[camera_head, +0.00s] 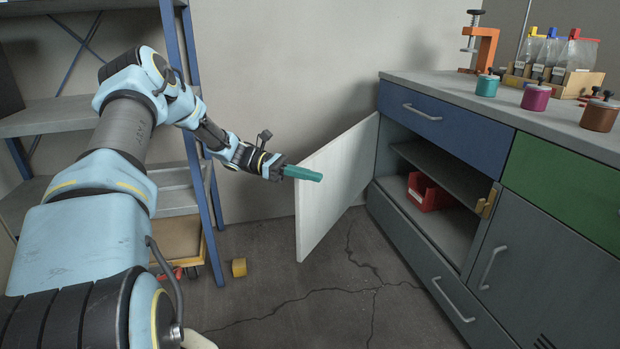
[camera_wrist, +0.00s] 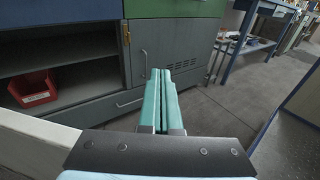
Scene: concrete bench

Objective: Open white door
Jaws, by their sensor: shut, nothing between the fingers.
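The white door (camera_head: 338,180) stands swung wide open from the left side of the cabinet (camera_head: 440,262). Its shelf compartment is exposed. My gripper (camera_head: 318,177) has teal fingers that are shut and empty. In the head view they overlap the upper part of the door's outer edge; I cannot tell whether they touch it. In the wrist view my gripper (camera_wrist: 160,72) points toward the cabinet, and the white door (camera_wrist: 38,140) shows at the lower left. The door's handle is not visible.
A red bin (camera_head: 428,192) sits inside the compartment. A blue drawer (camera_head: 440,117) is above it. Canisters, a bag rack and an orange clamp (camera_head: 483,47) stand on the worktop (camera_head: 540,118). A shelf rack (camera_head: 190,120) is behind my arm. The cracked floor is mostly clear.

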